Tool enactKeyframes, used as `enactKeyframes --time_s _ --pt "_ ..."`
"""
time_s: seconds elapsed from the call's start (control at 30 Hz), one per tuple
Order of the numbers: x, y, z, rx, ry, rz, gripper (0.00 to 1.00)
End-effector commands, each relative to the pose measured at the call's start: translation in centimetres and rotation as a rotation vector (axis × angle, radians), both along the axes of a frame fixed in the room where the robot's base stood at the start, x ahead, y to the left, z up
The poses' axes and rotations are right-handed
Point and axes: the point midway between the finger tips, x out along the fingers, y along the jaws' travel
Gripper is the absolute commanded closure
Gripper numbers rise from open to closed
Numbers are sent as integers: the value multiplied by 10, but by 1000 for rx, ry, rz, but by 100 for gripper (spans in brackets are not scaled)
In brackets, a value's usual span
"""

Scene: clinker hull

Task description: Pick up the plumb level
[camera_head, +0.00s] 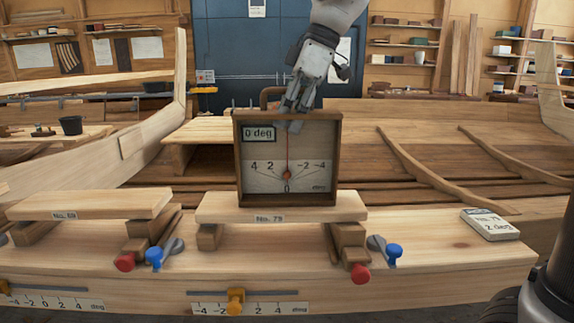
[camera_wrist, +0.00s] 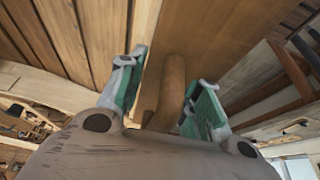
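The plumb level (camera_head: 262,180) is a wooden-framed box with a pale dial, a red pivot, a near-vertical pointer close to 0 and a "0 deg" label. It stands upright on the plank marked No. 79 (camera_head: 215,207). Its brown handle (camera_head: 268,92) rises from the top and is partly hidden by my gripper (camera_head: 291,108). In the wrist view the handle (camera_wrist: 172,85) lies between the green-padded fingers of my gripper (camera_wrist: 166,74). The fingers are apart, with a clear gap on the left of the handle and a narrow one on the right.
A plank marked No. 69 (camera_head: 90,205) lies left. Red knobs (camera_head: 360,273) and blue knobs (camera_head: 394,251) sit on the bench (camera_head: 450,262). A tag reading No. 79, 2 deg (camera_head: 490,224) lies right. Hull planking with ribs (camera_head: 430,172) is behind.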

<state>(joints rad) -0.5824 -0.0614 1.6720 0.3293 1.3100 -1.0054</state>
Motion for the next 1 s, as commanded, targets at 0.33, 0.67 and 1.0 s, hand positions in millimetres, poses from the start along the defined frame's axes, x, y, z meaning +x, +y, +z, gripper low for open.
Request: enactKeyframes --time_s 0.33,0.67,1.0 --pt "0 0 0 0 0 0 100" --pt "0 0 1 1 -1 0 100" --pt "1 0 19 2 -3 0 100"
